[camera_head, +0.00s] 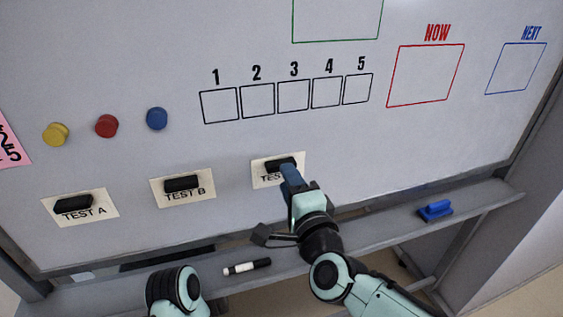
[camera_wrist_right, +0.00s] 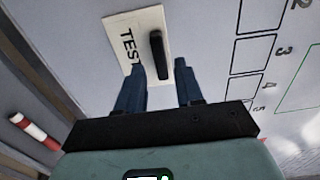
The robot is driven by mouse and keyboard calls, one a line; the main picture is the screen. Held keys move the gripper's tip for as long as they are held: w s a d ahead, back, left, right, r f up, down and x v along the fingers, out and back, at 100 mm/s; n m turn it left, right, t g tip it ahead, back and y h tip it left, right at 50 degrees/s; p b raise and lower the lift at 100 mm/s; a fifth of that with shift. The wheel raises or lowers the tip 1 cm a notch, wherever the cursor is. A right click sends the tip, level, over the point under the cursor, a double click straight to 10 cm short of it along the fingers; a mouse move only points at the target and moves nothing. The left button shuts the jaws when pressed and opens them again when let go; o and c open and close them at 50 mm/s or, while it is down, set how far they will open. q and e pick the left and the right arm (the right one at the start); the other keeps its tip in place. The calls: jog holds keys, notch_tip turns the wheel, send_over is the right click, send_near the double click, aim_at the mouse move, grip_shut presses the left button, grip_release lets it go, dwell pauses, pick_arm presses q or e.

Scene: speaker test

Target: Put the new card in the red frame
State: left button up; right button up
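The red frame (camera_head: 425,76) under the word NOW is empty on the whiteboard. Three white cards with black bar handles are on the lower board: TEST A (camera_head: 98,205), TEST B (camera_head: 200,194) and a third card (camera_head: 258,175) whose last letter is hidden. The frames do not mark which card is new. My right gripper (camera_head: 288,168) is at the third card. In the right wrist view, its blue fingers (camera_wrist_right: 159,66) are apart, with the black handle (camera_wrist_right: 157,48) just ahead of the gap. I cannot tell whether they touch it. My left gripper is out of view.
Yellow (camera_head: 56,134), red (camera_head: 107,126) and blue (camera_head: 157,118) round magnets are on the left of the board. A tray ledge (camera_head: 375,230) below holds a marker (camera_head: 247,267) and a blue eraser (camera_head: 435,210). The board between the third card and the red frame is clear.

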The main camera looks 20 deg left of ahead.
aim_at(280, 174)
jog(key=shift+x, duration=1.65)
grip_shut()
